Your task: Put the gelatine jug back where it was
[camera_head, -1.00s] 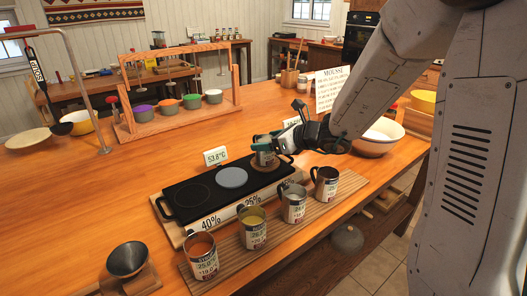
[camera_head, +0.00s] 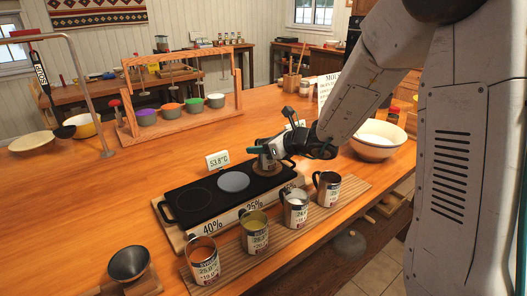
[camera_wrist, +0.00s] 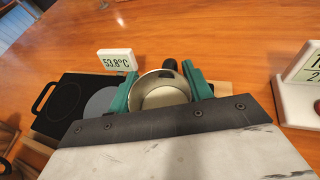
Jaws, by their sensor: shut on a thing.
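My gripper (camera_wrist: 162,88) is shut on a metal jug (camera_wrist: 160,98), with one green finger on each side of it. In the head view this jug (camera_head: 266,162) is at the right end of the black hotplate (camera_head: 207,201), upright. I cannot tell whether its base touches the plate. Its label is not readable, so I cannot confirm that it is the gelatine jug. Several similar labelled jugs stand in a row on a slatted wooden board (camera_head: 226,263) in front of the hotplate, including one with orange contents (camera_head: 203,259) and a dark one (camera_head: 327,188).
A display reading 53.8°C (camera_head: 217,160) stands behind the hotplate. A white bowl (camera_head: 375,142) is to the right of my gripper, and a dark bowl (camera_head: 128,262) is at the front left. A wooden rack (camera_head: 180,118) with coloured pots stands behind.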

